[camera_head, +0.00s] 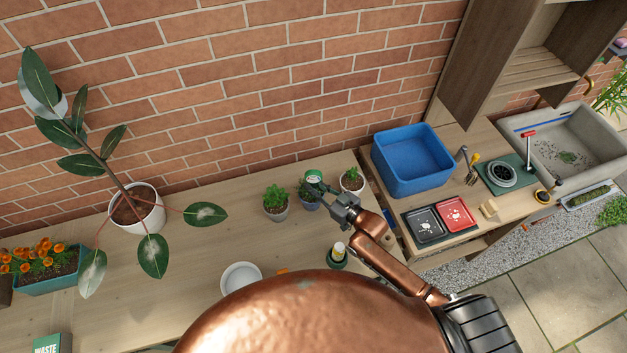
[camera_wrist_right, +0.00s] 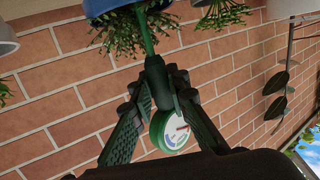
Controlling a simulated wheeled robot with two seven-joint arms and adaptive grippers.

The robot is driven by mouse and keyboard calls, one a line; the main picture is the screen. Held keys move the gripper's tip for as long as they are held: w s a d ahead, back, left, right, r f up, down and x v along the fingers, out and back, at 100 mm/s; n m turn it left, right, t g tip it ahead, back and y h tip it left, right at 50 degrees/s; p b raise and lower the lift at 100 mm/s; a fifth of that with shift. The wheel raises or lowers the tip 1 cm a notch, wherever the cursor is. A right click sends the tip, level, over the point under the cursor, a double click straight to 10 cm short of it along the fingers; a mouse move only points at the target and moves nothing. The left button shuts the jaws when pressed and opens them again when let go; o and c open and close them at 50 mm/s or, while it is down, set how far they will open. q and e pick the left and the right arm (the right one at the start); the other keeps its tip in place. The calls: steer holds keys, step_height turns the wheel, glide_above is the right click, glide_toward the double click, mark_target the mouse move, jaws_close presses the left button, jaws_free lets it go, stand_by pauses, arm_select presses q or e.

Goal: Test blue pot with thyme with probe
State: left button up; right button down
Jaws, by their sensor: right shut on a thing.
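The probe has a round dial with a green rim (camera_head: 313,177) and a green stem. My right gripper (camera_head: 340,207) is shut on it; the dial shows beside the fingers in the right wrist view (camera_wrist_right: 171,129). The blue pot (camera_head: 309,205) holds a bushy green herb, the thyme (camera_head: 305,189), and stands on the bench just left of the gripper. In the upside-down wrist view, the stem runs from the fingers across the thyme (camera_wrist_right: 122,32) to the blue pot (camera_wrist_right: 105,7). The tip is hidden, so I cannot tell whether it is in the soil. My left gripper is not in view.
A grey pot with a green herb (camera_head: 276,212) stands close left, and a pale pot with a small plant (camera_head: 352,182) close right. A white bowl (camera_head: 240,277) and a yellow-topped bottle (camera_head: 338,254) are nearer me. A rubber plant (camera_head: 140,217) spreads leaves at left; a blue bin (camera_head: 411,181) stands right.

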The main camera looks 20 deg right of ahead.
stand_by(0.6)
steer(key=c, duration=1.8)
jaws_free()
steer(key=v, duration=1.2)
